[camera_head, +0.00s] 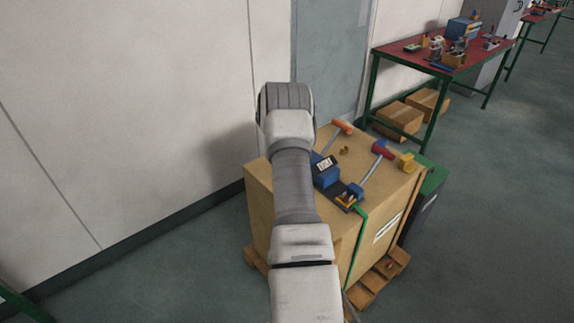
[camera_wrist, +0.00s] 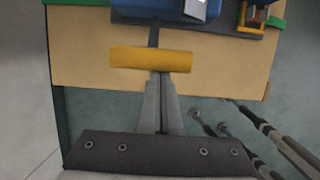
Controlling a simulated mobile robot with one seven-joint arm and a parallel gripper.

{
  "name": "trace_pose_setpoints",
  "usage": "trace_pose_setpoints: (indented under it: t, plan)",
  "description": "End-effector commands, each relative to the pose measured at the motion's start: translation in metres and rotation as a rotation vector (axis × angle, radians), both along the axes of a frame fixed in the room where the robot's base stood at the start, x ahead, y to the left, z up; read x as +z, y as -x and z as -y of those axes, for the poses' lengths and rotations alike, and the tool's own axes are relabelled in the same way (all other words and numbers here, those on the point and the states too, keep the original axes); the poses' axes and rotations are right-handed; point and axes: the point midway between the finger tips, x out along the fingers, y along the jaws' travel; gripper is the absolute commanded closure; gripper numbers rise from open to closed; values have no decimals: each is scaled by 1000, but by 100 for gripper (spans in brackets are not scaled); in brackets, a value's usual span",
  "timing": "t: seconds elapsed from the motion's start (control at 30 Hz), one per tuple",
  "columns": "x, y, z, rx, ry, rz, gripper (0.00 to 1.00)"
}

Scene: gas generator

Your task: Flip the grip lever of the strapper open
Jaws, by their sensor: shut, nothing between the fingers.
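The strapper sits on top of a large tan carton. In the head view I see its blue body (camera_head: 325,172) with a small display; the blue body also shows at the top edge of the wrist view (camera_wrist: 200,10). A yellow bar-shaped handle (camera_wrist: 150,60) on a dark stem extends from the strapper's dark base (camera_wrist: 185,24); it looks like the grip lever. My gripper (camera_wrist: 161,80) is shut and empty, its fingertips at the bar's lower edge. I cannot tell whether they touch it. My arm hides the gripper and this bar in the head view.
The carton (camera_head: 365,245) stands on a wooden pallet (camera_head: 378,283) beside the wall. An orange handle (camera_head: 342,127), a red handle (camera_head: 381,150) and a yellow piece (camera_head: 407,162) are at its top. A red-topped workbench (camera_head: 405,50) stands behind.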

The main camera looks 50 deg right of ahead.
Motion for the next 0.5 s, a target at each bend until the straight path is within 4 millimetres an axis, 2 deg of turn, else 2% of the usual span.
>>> trace_pose_setpoints:
  t: [0.5]
  plan:
    - [7,0,3,-1,8,4,100]
